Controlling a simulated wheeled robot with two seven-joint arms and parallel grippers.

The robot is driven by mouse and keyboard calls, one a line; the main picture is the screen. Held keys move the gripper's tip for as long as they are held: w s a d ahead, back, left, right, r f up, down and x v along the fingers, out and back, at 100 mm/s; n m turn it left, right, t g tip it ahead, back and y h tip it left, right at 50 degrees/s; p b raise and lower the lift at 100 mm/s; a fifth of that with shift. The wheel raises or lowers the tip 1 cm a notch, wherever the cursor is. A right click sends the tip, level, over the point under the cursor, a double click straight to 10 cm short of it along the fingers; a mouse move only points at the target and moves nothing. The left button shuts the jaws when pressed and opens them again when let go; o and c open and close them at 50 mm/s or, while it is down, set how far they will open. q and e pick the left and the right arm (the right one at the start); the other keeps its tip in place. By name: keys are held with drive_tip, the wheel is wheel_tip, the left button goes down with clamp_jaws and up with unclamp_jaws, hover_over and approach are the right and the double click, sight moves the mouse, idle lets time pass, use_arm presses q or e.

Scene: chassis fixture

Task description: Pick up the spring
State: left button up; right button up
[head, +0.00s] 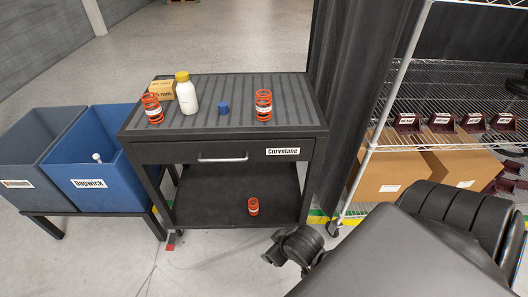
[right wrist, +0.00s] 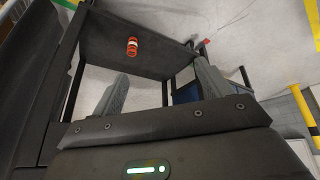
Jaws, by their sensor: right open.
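Three orange springs with white bands show in the head view. One spring (head: 152,108) stands at the left of the cart's top, and another spring (head: 264,105) stands at the right of the top. A third spring (head: 253,206) is on the cart's lower shelf (head: 215,188), and it also shows in the right wrist view (right wrist: 132,47), beyond the fingers. My right gripper (right wrist: 160,72) is open and empty, its fingers pointing toward the lower shelf. It is apart from that spring. My left gripper is not in view.
The dark cart (head: 230,150) has a drawer labelled Corvelane. A white bottle (head: 187,95), a small carton (head: 163,90) and a blue cap-like piece (head: 223,107) stand on top. A blue bin (head: 97,170) and a grey bin (head: 28,150) stand left. A wire rack (head: 450,147) stands right.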

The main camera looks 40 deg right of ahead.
drive_tip(key=w+d+r+m+t+h, duration=0.1)
drive_tip(key=w+d+r+t, duration=0.2)
drive_tip(key=w+d+r, duration=0.45)
drive_tip(key=w+d+r+m+t+h, duration=0.1)
drive_tip(key=w+d+r+t, duration=0.25)
drive_tip(key=w, duration=0.65)
drive_tip(key=m+t+h, duration=0.2)
drive_tip(key=t+h, duration=0.1)
drive_tip(key=t, duration=0.2)
approach(267, 106)
drive_tip(key=w, duration=0.2)
drive_tip(key=shift+d+f+p+x, duration=0.1)
drive_tip(key=shift+f+p+x, duration=0.1)
drive_tip(key=shift+x, duration=1.25)
drive_tip(key=shift+d+f+p+x, duration=0.15)
drive_tip(key=shift+f+x, duration=0.05)
drive_tip(key=shift+x, duration=1.25)
drive_tip(key=x, duration=0.1)
drive_tip(key=p+x, duration=0.1)
drive_tip(key=x, duration=0.2)
drive_tip(key=shift+w+d+r, duration=0.15)
drive_tip(key=shift+r, duration=0.15)
drive_tip(key=shift+w+d, duration=0.1)
drive_tip(key=shift+w, duration=0.2)
drive_tip(key=c, duration=1.4)
drive_tip(key=shift+o, duration=0.2)
